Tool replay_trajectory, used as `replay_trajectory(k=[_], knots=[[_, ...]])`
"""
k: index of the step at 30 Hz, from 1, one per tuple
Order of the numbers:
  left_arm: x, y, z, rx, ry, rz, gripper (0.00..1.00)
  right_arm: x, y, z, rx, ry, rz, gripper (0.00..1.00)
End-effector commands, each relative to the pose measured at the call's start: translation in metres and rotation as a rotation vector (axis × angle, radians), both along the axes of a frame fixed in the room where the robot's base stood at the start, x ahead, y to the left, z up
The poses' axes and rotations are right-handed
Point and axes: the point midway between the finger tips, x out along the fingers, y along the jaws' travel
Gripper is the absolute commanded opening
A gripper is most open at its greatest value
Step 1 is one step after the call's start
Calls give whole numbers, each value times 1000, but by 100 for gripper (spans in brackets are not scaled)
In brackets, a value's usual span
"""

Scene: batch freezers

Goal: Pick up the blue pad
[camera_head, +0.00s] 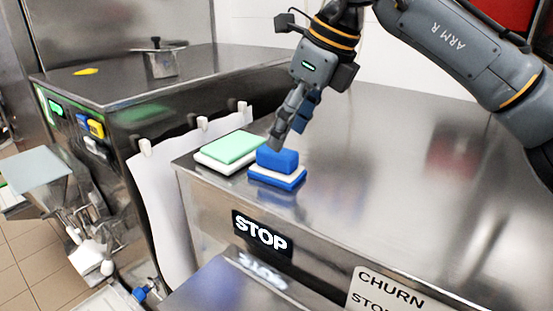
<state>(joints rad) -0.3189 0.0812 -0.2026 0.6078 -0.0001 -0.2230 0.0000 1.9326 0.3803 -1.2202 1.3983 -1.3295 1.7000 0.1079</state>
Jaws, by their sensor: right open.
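The blue pad (277,160) is a thick blue block on top of a flatter blue-and-white pad (277,179), near the front left corner of the steel top. My right gripper (288,132) comes down from above, its fingers open just above and behind the blue pad. One fingertip overlaps the block's upper left edge in the picture; I cannot tell whether it touches. My left gripper is not in view.
A green-and-white pad (229,148) lies just left of the blue pad. A white sheet (168,200) hangs from clips at the left side. A lidded steel pot (160,64) stands on the neighbouring machine. The steel top (400,180) to the right is clear.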

Motion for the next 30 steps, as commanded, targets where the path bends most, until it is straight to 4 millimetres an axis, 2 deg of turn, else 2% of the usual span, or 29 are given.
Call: replay_trajectory(k=[4,8,11,15,19,23,24,30], knots=[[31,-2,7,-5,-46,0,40,1,3,-6,1,0,1,60],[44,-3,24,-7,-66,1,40,4,10,-16,-1,3,3,60],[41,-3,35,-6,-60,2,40,8,16,-27,0,2,2,60],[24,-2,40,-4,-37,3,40,11,21,-45,-1,1,1,60],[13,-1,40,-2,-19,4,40,12,23,-51,2,-1,1,60],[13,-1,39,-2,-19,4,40,12,22,-52,2,-1,1,60],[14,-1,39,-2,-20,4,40,12,22,-52,2,-1,1,58],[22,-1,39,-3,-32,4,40,12,22,-52,2,-1,1,18]])
